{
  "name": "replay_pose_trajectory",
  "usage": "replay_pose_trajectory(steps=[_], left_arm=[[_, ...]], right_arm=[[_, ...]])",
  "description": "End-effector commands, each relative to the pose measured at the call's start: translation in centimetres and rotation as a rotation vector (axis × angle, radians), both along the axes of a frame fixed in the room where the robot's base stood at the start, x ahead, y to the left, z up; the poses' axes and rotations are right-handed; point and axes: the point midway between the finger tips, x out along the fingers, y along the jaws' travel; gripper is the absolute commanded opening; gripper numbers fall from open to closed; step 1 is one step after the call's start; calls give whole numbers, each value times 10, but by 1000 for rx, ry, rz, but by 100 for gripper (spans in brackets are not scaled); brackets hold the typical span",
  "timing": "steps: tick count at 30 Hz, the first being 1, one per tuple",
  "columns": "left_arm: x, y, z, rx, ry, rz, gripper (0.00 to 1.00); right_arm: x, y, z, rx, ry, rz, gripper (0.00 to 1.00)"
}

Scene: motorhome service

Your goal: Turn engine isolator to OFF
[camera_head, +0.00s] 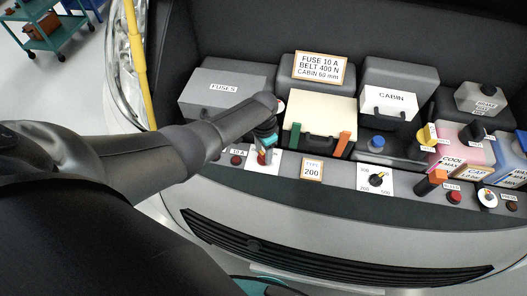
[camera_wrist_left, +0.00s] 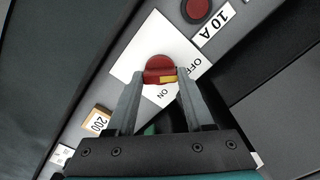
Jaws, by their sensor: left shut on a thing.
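The engine isolator is a red round knob (camera_wrist_left: 158,64) with a bar handle and a yellow mark, on a white plate (camera_wrist_left: 186,44) lettered OFF and ON. In the left wrist view my left gripper (camera_wrist_left: 161,76) is shut on the handle, one finger at each end. The yellow mark is at the handle's right end, on the side between the ON and OFF letters; I cannot tell which it points to. In the head view my left gripper (camera_head: 263,148) comes down over the knob (camera_head: 262,159) and partly hides it. My right gripper is not in view.
A red button (camera_wrist_left: 196,10) by a 10 A label is close to the plate. A TYPE 200 card (camera_head: 312,169) and a dial (camera_head: 376,180) lie to the right. A yellow rod (camera_head: 139,60) rises at left.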

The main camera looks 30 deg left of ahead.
Motion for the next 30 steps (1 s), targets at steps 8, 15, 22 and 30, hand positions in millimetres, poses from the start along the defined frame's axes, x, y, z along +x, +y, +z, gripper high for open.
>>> replay_pose_trajectory(steps=[8,15,22,30], left_arm=[[0,1,0,0,0,2,82],[0,0,0,0,-1,1,82],[1,0,17,-1,-3,-1,82],[1,1,63,0,-4,0,82]], right_arm=[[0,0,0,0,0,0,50],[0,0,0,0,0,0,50],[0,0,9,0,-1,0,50],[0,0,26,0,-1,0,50]])
